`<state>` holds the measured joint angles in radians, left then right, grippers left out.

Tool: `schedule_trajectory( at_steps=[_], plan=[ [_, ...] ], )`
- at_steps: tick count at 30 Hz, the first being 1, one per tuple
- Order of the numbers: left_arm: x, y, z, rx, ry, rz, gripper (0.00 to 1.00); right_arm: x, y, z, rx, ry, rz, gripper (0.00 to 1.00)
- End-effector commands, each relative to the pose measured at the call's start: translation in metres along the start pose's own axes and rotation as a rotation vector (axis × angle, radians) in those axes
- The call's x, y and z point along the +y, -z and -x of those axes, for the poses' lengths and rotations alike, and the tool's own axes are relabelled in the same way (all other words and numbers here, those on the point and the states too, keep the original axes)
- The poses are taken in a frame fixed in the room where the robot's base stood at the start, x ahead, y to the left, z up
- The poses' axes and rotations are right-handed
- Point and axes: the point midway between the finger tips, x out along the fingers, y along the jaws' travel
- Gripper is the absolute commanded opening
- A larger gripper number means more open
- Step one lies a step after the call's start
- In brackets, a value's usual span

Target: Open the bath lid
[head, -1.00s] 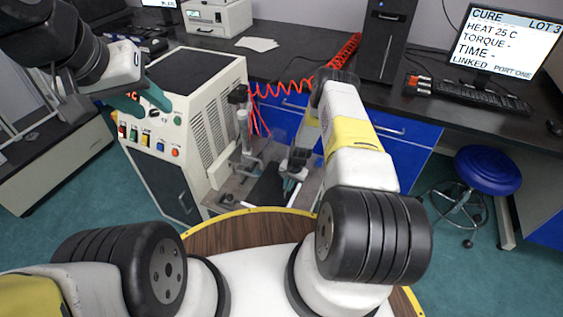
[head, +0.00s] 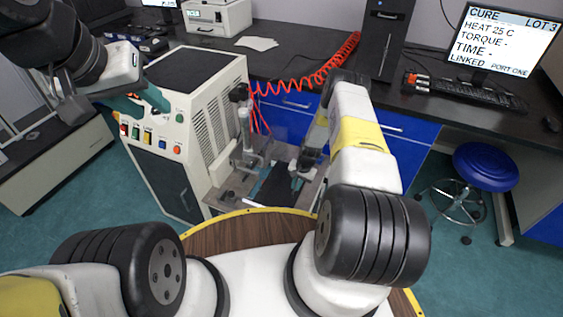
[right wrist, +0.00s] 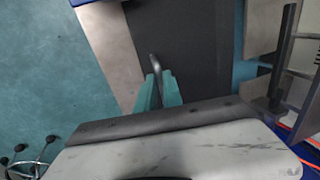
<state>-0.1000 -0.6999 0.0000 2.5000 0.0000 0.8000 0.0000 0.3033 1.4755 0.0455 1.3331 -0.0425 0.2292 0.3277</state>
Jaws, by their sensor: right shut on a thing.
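The bath lid (head: 272,187) is a dark flat panel low in the grey bath beside the cream machine. In the right wrist view the dark panel (right wrist: 185,45) fills the upper middle, with a small metal handle (right wrist: 155,63) at its left side. My right gripper (right wrist: 159,88) has its teal fingers shut on this handle. In the head view the right gripper's tips are hard to make out near the lid, partly hidden by my wrist. My left gripper (head: 140,104) is open and empty over the machine's button panel. The lid's angle is hard to tell.
The cream machine (head: 190,105) stands left of the bath with coloured buttons on its front. A red coiled hose (head: 315,80) runs behind the bath to the dark bench. A blue stool (head: 487,168) stands right. Open floor (right wrist: 45,75) lies left of the lid in the wrist view.

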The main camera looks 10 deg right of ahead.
Motion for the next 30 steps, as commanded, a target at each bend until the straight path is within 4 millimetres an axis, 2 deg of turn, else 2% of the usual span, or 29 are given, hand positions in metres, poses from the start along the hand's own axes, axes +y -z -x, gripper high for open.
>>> schedule_trajectory(
  at_steps=[1, 9, 15, 21, 30],
  plan=[
    [0.0, 0.0, 0.0, 0.0, 0.0, 0.0, 0.36, 0.015, 0.005, 0.003, 0.0, -0.001, -0.008, 0.0],
    [0.0, 0.0, 0.0, 0.0, 0.0, 0.0, 0.36, 0.08, 0.009, 0.017, -0.001, -0.001, -0.006, 0.0],
    [0.0, 0.0, 0.0, 0.0, 0.0, 0.0, 0.36, 0.114, 0.009, 0.023, 0.0, 0.0, -0.003, 0.0],
    [0.0, 0.0, 0.0, 0.0, 0.0, 0.0, 0.36, 0.128, 0.01, 0.026, 0.0, 0.0, -0.001, 0.0],
    [0.0, 0.0, 0.0, 0.0, 0.0, 0.0, 0.36, 0.129, 0.01, 0.026, 0.001, 0.0, 0.0, 0.0]
  ],
)
